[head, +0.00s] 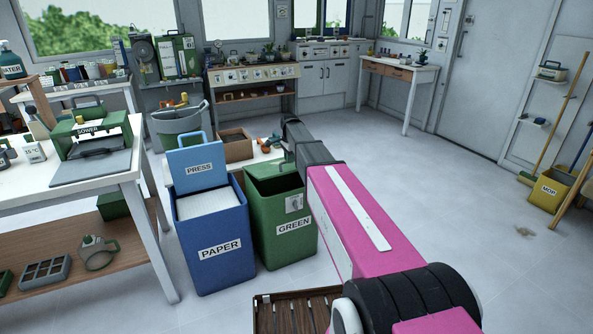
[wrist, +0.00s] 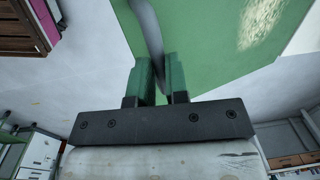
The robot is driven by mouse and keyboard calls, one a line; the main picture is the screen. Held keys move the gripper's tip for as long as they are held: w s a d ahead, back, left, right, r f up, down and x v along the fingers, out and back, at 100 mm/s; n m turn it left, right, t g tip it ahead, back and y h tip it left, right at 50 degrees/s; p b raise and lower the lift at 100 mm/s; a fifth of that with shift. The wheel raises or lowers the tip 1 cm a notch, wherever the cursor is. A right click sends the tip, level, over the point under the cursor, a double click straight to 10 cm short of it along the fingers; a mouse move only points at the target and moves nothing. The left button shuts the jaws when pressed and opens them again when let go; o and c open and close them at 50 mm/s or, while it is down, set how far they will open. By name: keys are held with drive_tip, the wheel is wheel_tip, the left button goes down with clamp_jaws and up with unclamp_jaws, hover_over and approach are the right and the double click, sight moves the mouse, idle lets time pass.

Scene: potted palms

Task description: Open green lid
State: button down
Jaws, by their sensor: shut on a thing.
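The green bin (head: 285,225) labelled GREEN stands on the floor right of the blue paper bin. Its top shows a dark green area in the head view; my arm partly covers it, so how far the lid is raised is unclear. In the wrist view a broad green panel (wrist: 205,45), apparently the lid, fills the upper middle. A thin grey handle (wrist: 147,25) runs down from it between my green fingers. My gripper (wrist: 160,62) is shut on this handle. In the head view my gripper is at the back right of the bin's top, mostly hidden by my wrist.
The blue bin (head: 212,235) labelled PAPER has its PRESS plate (head: 197,168) standing up. A worktable (head: 130,165) is at the left. A slatted wooden crate (head: 290,312) stands in front of the bins. Open floor (head: 455,200) lies to the right.

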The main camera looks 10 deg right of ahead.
drive_tip(key=w+a+r, duration=0.4)
drive_tip(key=w+r, duration=0.3)
drive_tip(key=w, duration=0.5)
drive_tip(key=w+a+r, duration=0.4)
drive_tip(key=w+r, duration=0.4)
drive_tip(key=w, duration=0.4)
drive_tip(key=w+a+f, duration=0.2)
drive_tip(key=w+a, duration=0.1)
drive_tip(key=w, duration=0.7)
drive_tip(key=shift+w+a, duration=0.15)
drive_tip(key=shift+w, duration=0.1)
drive_tip(key=c, duration=1.1)
unclamp_jaws()
drive_tip(key=shift+r, duration=0.2)
drive_tip(key=r, duration=1)
drive_tip(key=shift+s+r, duration=0.25)
drive_tip(key=shift+s, duration=0.05)
